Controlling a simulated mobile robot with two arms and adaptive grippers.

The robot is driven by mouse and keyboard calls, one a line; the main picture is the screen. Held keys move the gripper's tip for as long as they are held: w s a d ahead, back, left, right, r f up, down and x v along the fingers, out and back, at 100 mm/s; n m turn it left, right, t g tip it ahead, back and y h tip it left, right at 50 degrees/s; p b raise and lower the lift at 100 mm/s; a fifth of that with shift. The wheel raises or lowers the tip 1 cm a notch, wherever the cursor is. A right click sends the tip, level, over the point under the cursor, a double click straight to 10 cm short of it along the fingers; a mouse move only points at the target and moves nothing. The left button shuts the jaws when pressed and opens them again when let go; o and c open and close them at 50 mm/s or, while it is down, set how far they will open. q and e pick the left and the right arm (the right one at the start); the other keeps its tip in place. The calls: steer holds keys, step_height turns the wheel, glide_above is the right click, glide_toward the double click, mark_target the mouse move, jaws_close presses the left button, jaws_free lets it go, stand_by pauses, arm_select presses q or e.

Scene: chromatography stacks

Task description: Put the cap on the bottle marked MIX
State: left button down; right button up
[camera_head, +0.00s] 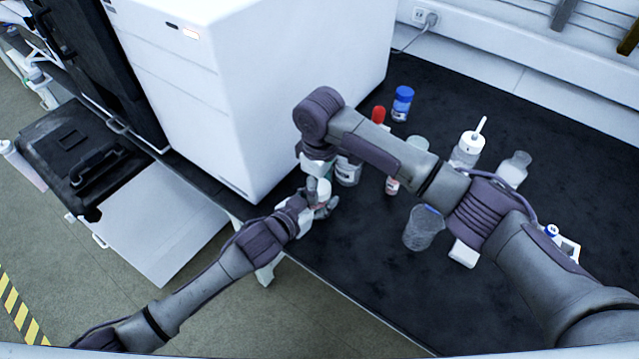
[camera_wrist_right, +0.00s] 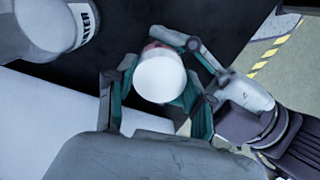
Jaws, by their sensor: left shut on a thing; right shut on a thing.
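My left gripper (camera_head: 322,203) is shut on a small white bottle (camera_head: 323,188) at the left edge of the dark bench. My right gripper (camera_head: 318,172) is right above it, its fingers partly hidden by its own wrist. In the right wrist view, a round white cap (camera_wrist_right: 160,80) sits between the fingertips of my right gripper (camera_wrist_right: 158,92). A bit of red shows behind the cap, and the left gripper's fingers close in from the right. The cap hides the bottle's mouth, so I cannot tell whether they touch. No MIX marking is readable.
A bottle with a label ending in "TER" (camera_wrist_right: 84,25) stands close by. A blue-capped jar (camera_head: 402,103), a red-topped bottle (camera_head: 378,114), a wash bottle (camera_head: 467,150) and a beaker (camera_head: 424,228) stand on the bench (camera_head: 345,262). A large white instrument (camera_head: 250,90) is behind the grippers.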

steer(key=m, duration=0.6)
steer(key=shift+s+a, duration=0.1)
steer(key=shift+a, duration=0.05)
steer(key=m, duration=0.4)
steer(key=o, duration=1.4)
steer(key=shift+c, duration=0.2)
steer(key=shift+r, duration=0.1)
step_height(320, 180, up, 12)
